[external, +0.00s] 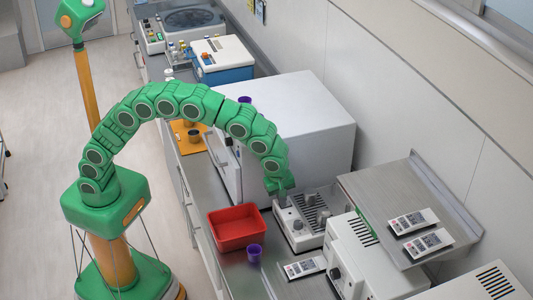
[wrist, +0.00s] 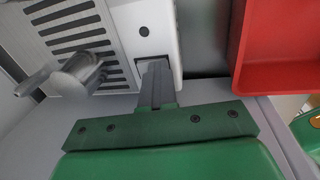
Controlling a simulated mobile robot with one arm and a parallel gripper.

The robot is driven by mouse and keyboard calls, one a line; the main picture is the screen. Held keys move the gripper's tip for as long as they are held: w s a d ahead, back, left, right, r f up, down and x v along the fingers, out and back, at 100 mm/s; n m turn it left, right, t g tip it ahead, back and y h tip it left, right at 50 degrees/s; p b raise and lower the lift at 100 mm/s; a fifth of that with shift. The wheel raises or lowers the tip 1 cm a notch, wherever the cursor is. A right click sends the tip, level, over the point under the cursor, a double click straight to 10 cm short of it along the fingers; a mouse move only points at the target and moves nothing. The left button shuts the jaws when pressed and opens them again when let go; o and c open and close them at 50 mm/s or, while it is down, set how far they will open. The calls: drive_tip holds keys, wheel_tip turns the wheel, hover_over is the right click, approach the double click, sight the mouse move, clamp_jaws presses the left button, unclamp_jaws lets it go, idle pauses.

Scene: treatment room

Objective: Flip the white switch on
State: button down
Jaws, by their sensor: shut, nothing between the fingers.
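A white-grey device with dark slots (wrist: 110,25) lies under my gripper in the wrist view. In the external view the device (external: 297,232) stands on the counter just below my gripper (external: 281,197). In the wrist view my gripper (wrist: 155,64) is shut and empty, its fingertips over a small dark-edged fitting on the device's panel. The fingers cover most of this fitting, so I cannot tell whether it is the white switch, its position, or whether I touch it. A grey knob or lever (wrist: 76,76) sticks out left of the fingers.
A red tray (external: 237,229) sits left of the device, and close on the right in the wrist view (wrist: 285,45). A purple cup (external: 254,252) and a remote-like handset (external: 305,267) are nearby. A large white box (external: 310,125) stands behind, and a raised metal shelf (external: 385,195) is at right.

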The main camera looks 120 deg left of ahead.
drive_tip(key=shift+w+a+f, duration=0.25)
drive_tip(key=shift+a+f, duration=0.25)
drive_tip(key=shift+f, duration=0.35)
wheel_tip(320, 180, up, 15)
drive_tip(key=s+d, duration=0.1)
drive_tip(key=d, duration=0.1)
drive_tip(key=s+d+r+m, duration=0.2)
drive_tip(key=s+d+m, duration=0.15)
drive_tip(key=s, duration=0.35)
drive_tip(key=s+d+r+m, duration=0.2)
drive_tip(key=s+d+m, duration=0.15)
drive_tip(key=s, duration=0.35)
drive_tip(key=s+d+f+m+g, duration=0.1)
drive_tip(key=s+m, duration=0.5)
drive_tip(key=s, duration=0.6)
drive_tip(key=s+d+f+m+g, duration=0.1)
drive_tip(key=s+d+f+m, duration=0.2)
drive_tip(key=s, duration=1)
drive_tip(key=s+d+f+m+g+h, duration=0.1)
drive_tip(key=s+d+m, duration=0.4)
drive_tip(key=s+m, duration=0.6)
drive_tip(key=shift+s+f, duration=0.7)
drive_tip(key=shift+s, duration=0.35)
